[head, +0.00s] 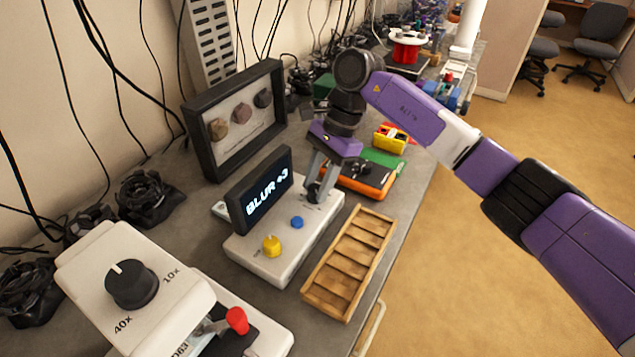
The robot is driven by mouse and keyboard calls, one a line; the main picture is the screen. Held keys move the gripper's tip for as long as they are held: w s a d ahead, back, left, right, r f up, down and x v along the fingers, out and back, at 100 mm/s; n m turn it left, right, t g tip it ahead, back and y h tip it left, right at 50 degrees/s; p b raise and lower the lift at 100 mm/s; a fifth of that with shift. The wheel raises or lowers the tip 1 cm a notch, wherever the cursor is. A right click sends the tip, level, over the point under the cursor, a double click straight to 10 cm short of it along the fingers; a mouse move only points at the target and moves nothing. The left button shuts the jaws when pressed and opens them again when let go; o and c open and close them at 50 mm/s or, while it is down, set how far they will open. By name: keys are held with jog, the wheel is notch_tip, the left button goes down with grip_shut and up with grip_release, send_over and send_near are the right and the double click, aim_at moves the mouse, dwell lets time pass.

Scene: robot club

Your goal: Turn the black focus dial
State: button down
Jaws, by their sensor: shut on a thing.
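The white control box (285,262) stands on the bench with a black screen (262,192) that reads "BLUR +3". The black focus dial (313,194) sits at the far right of the box top, partly hidden by my fingers. My gripper (315,186) points down over it and is shut on the dial. A blue knob (297,222) and a yellow knob (272,246) are on the same box, nearer to me, and apart from my gripper.
A white device (140,290) with a large black knob marked 10x and 40x and a red-topped lever (237,320) stands front left. A wooden compartment tray (349,262) lies right of the box. An orange case (370,182) is just behind. A framed display (235,120) stands back left.

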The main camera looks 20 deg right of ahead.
jog(key=shift+s, duration=0.1)
jog(key=m+t, duration=0.1)
jog(key=m, duration=0.1)
jog(key=m+b, duration=0.1)
jog(key=m, duration=0.1)
jog(key=shift+s+m+t, duration=0.1)
jog(key=shift+m+t, duration=0.3)
jog(key=m+b, duration=0.1)
jog(key=m, duration=0.1)
jog(key=m+t+b, duration=0.1)
jog(key=m, duration=0.1)
jog(key=shift+s+f+t+h+b, duration=0.1)
jog(key=shift+t+h+b, duration=0.2)
jog(key=shift+b, duration=0.05)
jog(key=m+t+h+b, duration=0.1)
jog(key=m+b, duration=0.2)
jog(key=m, duration=0.2)
jog(key=shift+a+f, duration=0.1)
jog(key=shift+a, duration=0.05)
jog(key=m+h+b, duration=0.1)
jog(key=m+b, duration=0.2)
jog(key=b, duration=0.1)
jog(key=shift+s+a+m+t, duration=0.1)
jog(key=shift+m+t, duration=0.3)
jog(key=shift+r+h, duration=0.2)
jog(key=shift+h, duration=0.1)
jog(key=c, duration=1)
grip_release()
jog(key=shift+r, duration=0.1)
